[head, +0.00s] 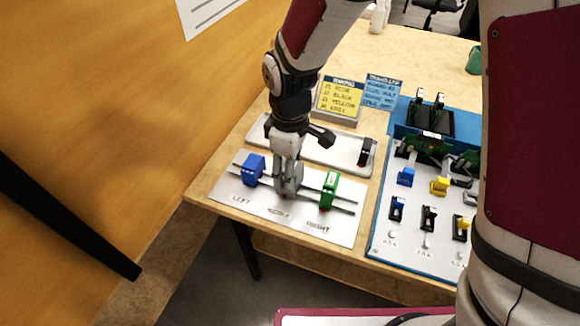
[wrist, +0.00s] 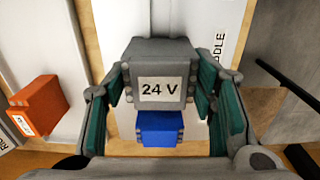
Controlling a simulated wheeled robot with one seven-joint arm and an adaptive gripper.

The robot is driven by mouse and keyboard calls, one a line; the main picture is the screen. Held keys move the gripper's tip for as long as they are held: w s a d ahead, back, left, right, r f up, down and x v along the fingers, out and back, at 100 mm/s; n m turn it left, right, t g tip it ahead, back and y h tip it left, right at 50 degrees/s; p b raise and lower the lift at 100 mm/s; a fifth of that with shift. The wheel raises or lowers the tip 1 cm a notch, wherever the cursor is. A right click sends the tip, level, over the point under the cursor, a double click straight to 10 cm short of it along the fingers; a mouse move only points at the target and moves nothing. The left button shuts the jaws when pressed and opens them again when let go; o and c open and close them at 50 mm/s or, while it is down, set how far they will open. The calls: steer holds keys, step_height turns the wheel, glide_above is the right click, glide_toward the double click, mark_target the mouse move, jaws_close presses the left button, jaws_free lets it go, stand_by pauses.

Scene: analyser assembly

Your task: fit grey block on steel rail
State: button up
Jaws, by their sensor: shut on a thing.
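My gripper (head: 286,188) points down over the white board, between the blue block (head: 253,169) and the green block (head: 329,190). Both blocks sit on the steel rail (head: 346,203). In the wrist view, my gripper (wrist: 168,100) has its green-padded fingers shut on the grey block (wrist: 160,90), labelled "24 V". The blue block (wrist: 160,125) shows just below it there. In the head view the fingers mostly hide the grey block, low at the rail. I cannot tell whether it touches the rail.
A pale tray (head: 338,158) behind the board holds a dark block (head: 366,151). An orange block (wrist: 38,105) is at left in the wrist view. A blue-edged panel with coloured connectors (head: 439,186) stands at right. A yellow note (head: 339,97) stands behind the tray.

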steer(key=shift+f, duration=0.25)
steer(key=o, duration=1.3)
steer(key=o, duration=0.3)
steer(key=shift+r, duration=0.15)
steer(key=shift+r+p, duration=2.35)
steer(key=shift+r, duration=1)
